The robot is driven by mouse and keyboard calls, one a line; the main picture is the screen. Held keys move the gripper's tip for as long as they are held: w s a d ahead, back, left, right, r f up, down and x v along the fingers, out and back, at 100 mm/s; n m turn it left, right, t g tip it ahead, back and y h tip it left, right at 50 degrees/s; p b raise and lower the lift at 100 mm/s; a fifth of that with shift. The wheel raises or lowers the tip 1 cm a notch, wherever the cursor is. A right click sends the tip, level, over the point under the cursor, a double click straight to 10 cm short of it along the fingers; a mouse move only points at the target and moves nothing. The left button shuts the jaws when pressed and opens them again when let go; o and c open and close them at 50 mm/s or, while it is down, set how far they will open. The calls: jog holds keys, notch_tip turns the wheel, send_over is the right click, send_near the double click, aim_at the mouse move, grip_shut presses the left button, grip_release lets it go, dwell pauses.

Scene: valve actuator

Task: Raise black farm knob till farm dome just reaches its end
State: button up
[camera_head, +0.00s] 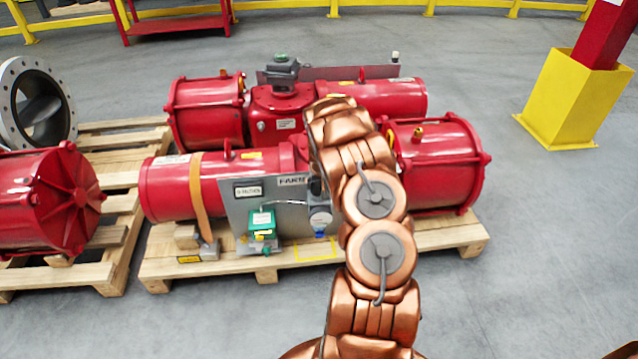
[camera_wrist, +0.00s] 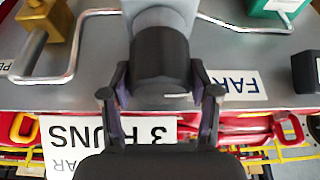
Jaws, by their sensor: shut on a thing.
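In the wrist view, which looks upside down, the black knob (camera_wrist: 162,62) sits on a grey body (camera_wrist: 160,16) in front of the grey panel. My gripper (camera_wrist: 162,88) has its fingers on both sides of the knob and is shut on it. A white label (camera_wrist: 240,84) beginning "FAR" is beside the knob, partly covered by a finger. In the head view the same label (camera_head: 291,181) is on the grey panel (camera_head: 236,212), and my copper arm hides the knob and gripper. A round pale gauge (camera_head: 320,218) shows beside my arm. I cannot tell which part is the farm dome.
Bent metal tubing (camera_wrist: 62,72) and a brass fitting (camera_wrist: 42,24) are near the knob. A green box (camera_head: 262,225) is on the panel. Red actuators (camera_head: 205,110) lie on wooden pallets (camera_head: 450,236). A yellow post base (camera_head: 565,100) stands right, with clear floor between.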

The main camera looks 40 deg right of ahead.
jog(key=shift+f+m+b, duration=0.15)
jog(key=shift+m+b, duration=0.15)
jog(key=shift+b, duration=0.15)
